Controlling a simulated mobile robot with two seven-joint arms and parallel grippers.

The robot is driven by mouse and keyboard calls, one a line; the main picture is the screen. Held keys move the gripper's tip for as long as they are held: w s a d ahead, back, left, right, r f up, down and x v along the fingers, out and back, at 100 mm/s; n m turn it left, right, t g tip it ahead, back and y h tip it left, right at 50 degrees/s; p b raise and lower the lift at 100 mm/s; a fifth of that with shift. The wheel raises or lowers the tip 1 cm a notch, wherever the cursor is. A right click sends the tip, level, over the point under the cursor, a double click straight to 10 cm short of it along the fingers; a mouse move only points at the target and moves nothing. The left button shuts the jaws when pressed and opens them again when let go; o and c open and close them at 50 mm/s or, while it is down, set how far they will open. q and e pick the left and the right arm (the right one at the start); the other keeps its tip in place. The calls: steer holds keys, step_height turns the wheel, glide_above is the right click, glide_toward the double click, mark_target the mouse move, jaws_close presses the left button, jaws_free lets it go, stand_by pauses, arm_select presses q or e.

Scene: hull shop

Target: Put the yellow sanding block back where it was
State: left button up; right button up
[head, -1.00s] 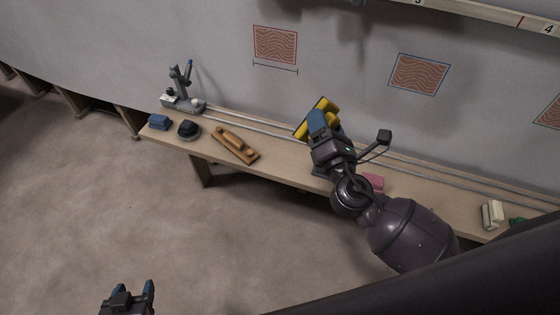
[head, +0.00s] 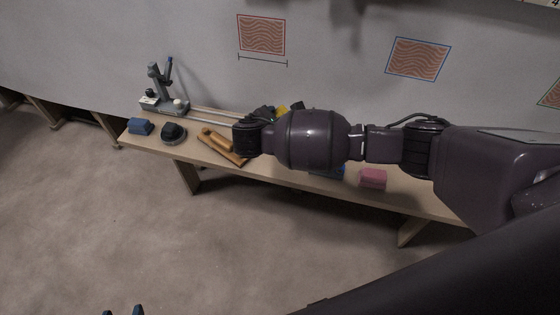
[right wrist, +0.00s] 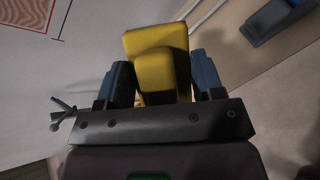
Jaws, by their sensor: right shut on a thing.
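The yellow sanding block (right wrist: 158,68) is gripped between the two blue fingers of my right gripper (right wrist: 162,83) in the right wrist view. In the head view only a small yellow part (head: 283,111) shows above my right arm, near the wall side of the bench. The right gripper itself is mostly hidden there by my arm. Whether the block touches the bench or rails cannot be told. My left gripper (head: 123,311) shows only its two fingertips at the bottom edge, apart and with nothing seen between them.
On the bench (head: 205,170) stand a grey stand (head: 163,103), a blue block (head: 140,126), a black round tool (head: 173,132), a wooden board with a handle (head: 222,150), a pink block (head: 373,178) and a partly covered blue thing (head: 328,172). Rails run along the wall.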

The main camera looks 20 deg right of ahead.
mark_target(284, 111)
steer(key=f+m+g, duration=0.1)
steer(key=w+f+m+g+b, duration=0.1)
steer(key=g, duration=0.1)
steer(key=f+m+g, duration=0.1)
steer(key=shift+w+d+g+h, duration=0.3)
steer(key=shift+w+d, duration=0.05)
steer(key=shift+w, duration=0.05)
steer(key=r+m+g+y+b, duration=0.1)
steer(key=m+g, duration=0.1)
steer(key=w+d+m+g+y+b, duration=0.1)
steer(key=m+g+y+b, duration=0.1)
steer(key=d+r+m+g+y+b, duration=0.1)
steer(key=m+g, duration=0.1)
steer(key=g, duration=0.1)
steer(key=shift+w+d+r+m+y+b, duration=0.25)
steer(key=shift+w+r+m+y+b, duration=0.05)
steer(key=shift+m+y, duration=0.1)
arm_select(q)
steer(key=shift+g, duration=0.4)
steer(key=f, duration=0.5)
steer(key=shift+s+d+f, duration=0.15)
steer(key=shift+s+f, duration=0.1)
steer(key=shift+s, duration=0.05)
arm_select(e)
steer(key=shift+r, duration=0.3)
